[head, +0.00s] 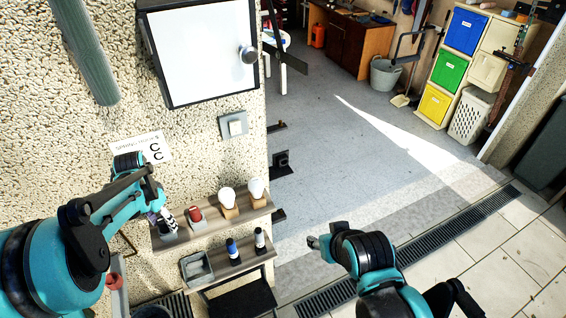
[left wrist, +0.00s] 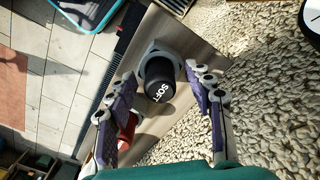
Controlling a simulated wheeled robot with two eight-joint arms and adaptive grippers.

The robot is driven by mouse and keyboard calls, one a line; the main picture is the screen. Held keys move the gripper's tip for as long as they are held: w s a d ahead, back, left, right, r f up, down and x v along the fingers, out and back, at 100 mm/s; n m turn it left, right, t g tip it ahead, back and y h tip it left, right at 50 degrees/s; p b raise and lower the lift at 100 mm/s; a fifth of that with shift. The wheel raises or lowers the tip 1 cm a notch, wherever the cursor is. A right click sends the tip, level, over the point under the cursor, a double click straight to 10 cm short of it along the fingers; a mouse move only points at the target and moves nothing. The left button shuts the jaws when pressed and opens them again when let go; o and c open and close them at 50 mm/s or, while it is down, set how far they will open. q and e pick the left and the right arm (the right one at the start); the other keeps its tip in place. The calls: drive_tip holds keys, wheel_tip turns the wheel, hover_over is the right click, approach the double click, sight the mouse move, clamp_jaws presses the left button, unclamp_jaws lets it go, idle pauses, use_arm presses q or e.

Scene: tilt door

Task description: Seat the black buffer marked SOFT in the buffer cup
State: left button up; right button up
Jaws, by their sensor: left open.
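The black buffer marked SOFT (left wrist: 160,82) stands in a grey holder (left wrist: 152,50) on a wooden shelf in the left wrist view. My left gripper (left wrist: 160,72) is open, with its purple-padded fingers on both sides of the buffer. In the head view, my left gripper (head: 160,214) is at the left end of the upper shelf, partly covering the buffer (head: 170,220). My right gripper (head: 316,243) is over the floor, away from the shelf; its opening is unclear. I cannot pick out the buffer cup for certain.
The upper shelf (head: 241,214) also holds a red piece (head: 195,214) and two white bulbs (head: 228,197). A white-fronted cabinet (head: 200,55) hangs above.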

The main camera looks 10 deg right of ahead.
sight(161, 220)
use_arm(q)
clamp_jaws()
drive_tip(key=shift+r+p, duration=1.15)
drive_tip(key=shift+r, duration=0.9)
drive_tip(key=shift+s+f, duration=0.1)
